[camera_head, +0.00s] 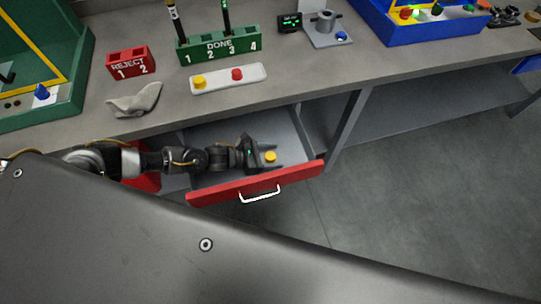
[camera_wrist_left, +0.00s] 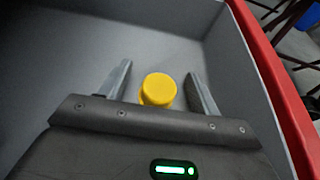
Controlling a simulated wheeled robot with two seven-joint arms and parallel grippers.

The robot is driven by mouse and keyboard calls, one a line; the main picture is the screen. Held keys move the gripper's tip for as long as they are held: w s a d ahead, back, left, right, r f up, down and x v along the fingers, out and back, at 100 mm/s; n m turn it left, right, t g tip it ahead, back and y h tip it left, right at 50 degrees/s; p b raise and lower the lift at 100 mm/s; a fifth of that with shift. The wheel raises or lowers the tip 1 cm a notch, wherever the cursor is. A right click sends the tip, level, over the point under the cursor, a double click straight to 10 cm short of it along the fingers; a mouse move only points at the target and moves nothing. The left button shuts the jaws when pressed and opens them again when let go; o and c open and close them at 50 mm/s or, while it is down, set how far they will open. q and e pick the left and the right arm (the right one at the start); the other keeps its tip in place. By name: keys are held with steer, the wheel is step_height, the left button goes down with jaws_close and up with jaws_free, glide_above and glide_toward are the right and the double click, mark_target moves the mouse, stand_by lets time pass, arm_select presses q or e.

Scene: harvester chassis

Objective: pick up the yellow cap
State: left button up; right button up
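The yellow cap (camera_head: 271,157) sits inside the open drawer, on its grey floor. It also shows in the left wrist view (camera_wrist_left: 158,89), upright and round. My left gripper (camera_head: 277,157) is in the drawer with its fingers spread on either side of the cap. In the left wrist view the left gripper (camera_wrist_left: 160,87) is open, with a gap between each finger and the cap. My right gripper is not in view. Another yellow cap (camera_head: 200,82) lies on the white tray on the bench.
The drawer's red front (camera_head: 225,190) with a white handle stands pulled out below the bench. On the bench (camera_head: 290,80) are the white tray (camera_head: 218,83), a red reject block (camera_head: 130,63), a green done block (camera_head: 240,42) and a grey cloth (camera_head: 135,99).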

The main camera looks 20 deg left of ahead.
arm_select(q)
steer(key=c, duration=0.9)
steer(key=shift+r, duration=0.1)
